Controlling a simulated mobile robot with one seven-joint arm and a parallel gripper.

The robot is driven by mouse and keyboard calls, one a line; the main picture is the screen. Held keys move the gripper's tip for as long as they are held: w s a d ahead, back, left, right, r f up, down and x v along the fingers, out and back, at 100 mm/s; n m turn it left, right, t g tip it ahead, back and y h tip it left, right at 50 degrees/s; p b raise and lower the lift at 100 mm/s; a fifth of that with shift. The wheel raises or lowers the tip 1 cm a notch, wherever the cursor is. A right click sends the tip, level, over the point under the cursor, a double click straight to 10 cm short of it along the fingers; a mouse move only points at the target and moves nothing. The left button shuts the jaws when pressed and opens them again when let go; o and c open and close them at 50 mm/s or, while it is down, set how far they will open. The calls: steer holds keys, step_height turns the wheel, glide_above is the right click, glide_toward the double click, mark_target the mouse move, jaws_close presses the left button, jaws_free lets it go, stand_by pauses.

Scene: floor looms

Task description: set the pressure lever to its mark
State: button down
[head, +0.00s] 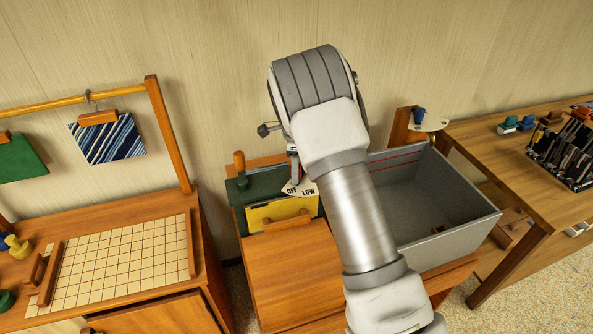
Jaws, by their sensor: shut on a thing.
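A white plate marked OFF and LOW (300,188) shows at the back of the green-topped unit (262,184), just below my wrist. My arm covers the rest of this plate, so other marks and the pressure lever itself are hidden. A small grey part of my gripper (294,165) shows right above the plate. The gripper is shut at the plate, on what appears to be the lever; its fingertips and the grip are hidden behind my wrist.
A wooden peg (239,163) stands left of the plate, and a yellow drawer front (280,213) is below. A grey open bin (440,206) lies right of my arm. A blue lever (419,116) on a white plate stands behind the bin. A gridded board (120,262) is at left.

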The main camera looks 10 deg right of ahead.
steer(key=shift+w+r, duration=0.1)
steer(key=c, duration=0.5)
jaws_free()
steer(key=shift+c, duration=0.2)
step_height(320, 180, up, 17)
steer(key=b, duration=0.1)
steer(key=shift+r, duration=0.2)
